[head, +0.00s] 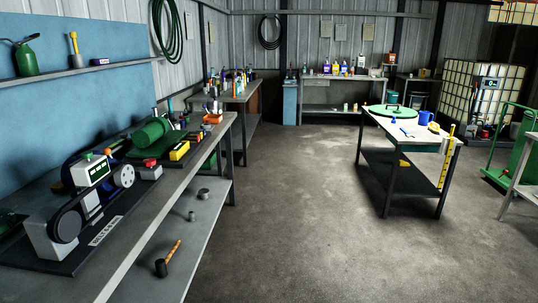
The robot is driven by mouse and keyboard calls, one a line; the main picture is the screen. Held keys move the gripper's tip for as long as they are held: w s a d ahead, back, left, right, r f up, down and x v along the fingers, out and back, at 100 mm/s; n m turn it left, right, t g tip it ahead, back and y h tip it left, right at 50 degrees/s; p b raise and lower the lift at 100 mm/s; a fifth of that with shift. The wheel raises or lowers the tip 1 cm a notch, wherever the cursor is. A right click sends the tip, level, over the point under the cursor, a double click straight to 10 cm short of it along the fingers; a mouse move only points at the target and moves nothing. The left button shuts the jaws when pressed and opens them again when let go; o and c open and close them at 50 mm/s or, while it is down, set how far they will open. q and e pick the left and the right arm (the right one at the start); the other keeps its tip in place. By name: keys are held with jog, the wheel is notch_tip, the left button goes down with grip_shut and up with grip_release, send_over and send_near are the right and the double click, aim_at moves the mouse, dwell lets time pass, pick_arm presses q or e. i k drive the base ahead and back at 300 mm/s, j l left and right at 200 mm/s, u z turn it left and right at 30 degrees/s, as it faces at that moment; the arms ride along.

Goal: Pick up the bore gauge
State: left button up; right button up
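I cannot make out the bore gauge for certain in the head view. A small tool with a blue part (407,132) lies on the small table (437,143) at the right, too small to identify. Neither of my grippers is in view, so I cannot see whether they are open or shut.
A long workbench (185,165) at the left bears machines, with a mallet (167,259) on its lower shelf. The small table bears a green lid (392,111) and blue mug (425,118). A green cart (522,150) stands right. The middle floor is clear.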

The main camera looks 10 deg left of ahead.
aim_at(169, 101)
jog(key=i+u, duration=0.15)
jog(key=i, duration=0.4)
jog(key=i+l+u, duration=0.1)
jog(key=i, duration=0.4)
jog(key=i+l+u, duration=0.15)
jog(key=i, duration=0.4)
jog(key=i+l+u, duration=0.1)
jog(key=i, duration=0.4)
jog(key=i+l+u, duration=0.7)
jog(key=i, duration=0.2)
jog(key=i+l+u, duration=0.35)
jog(key=l, duration=0.2)
